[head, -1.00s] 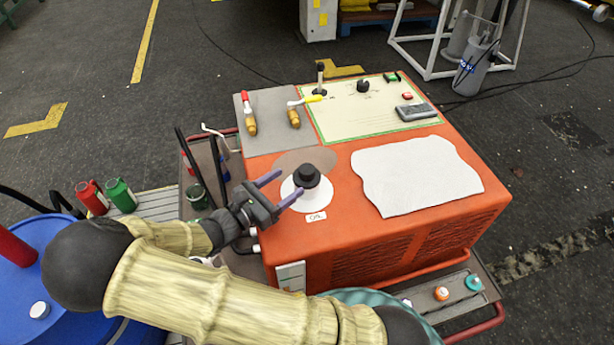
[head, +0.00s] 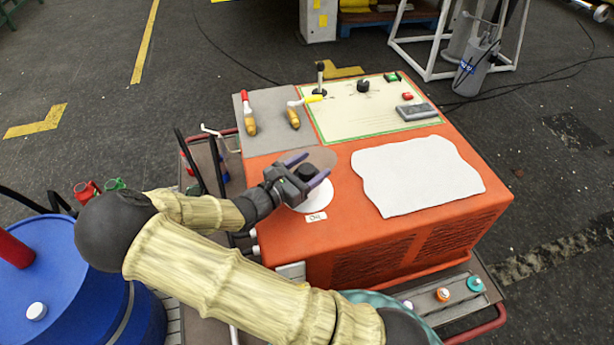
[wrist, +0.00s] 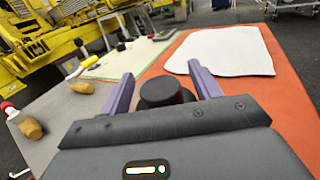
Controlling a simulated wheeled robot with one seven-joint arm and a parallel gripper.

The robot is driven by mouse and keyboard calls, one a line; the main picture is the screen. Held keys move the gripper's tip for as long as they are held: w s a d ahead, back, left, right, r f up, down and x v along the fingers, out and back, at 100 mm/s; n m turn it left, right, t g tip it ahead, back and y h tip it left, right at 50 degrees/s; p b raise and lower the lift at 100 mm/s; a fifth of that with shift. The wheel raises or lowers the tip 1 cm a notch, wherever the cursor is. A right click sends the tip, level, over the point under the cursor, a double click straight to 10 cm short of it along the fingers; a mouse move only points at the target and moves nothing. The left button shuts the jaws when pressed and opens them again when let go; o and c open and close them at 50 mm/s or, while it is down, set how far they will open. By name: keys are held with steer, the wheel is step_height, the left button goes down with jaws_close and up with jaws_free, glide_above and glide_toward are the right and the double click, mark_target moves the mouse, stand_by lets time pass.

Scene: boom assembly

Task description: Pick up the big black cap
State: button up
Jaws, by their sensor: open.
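In the wrist view the cap (wrist: 164,93) sits between the two purple fingers of my gripper (wrist: 163,92), close to the palm. A gap shows beside the cap, and I cannot tell whether a finger touches it. The cap's lower part is partly hidden by my gripper.
The orange cabinet (head: 400,240) carries a white sheet (head: 415,175) to the right of the cap. Two wooden-handled tools (head: 249,118) lie on a grey pad behind. A control panel (head: 375,105) with a lever and knob is at the back. A blue drum (head: 60,285) stands front left.

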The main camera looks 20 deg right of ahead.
mark_target(312, 165)
steer(key=shift+w+d, duration=0.2)
steer(key=shift+d, duration=0.25)
steer(key=c, duration=1.1)
steer(key=shift+c, duration=0.2)
steer(key=shift+r, duration=0.1)
step_height(312, 165, up, 10)
steer(key=shift+f+p, duration=0.1)
steer(key=shift+p, duration=0.95)
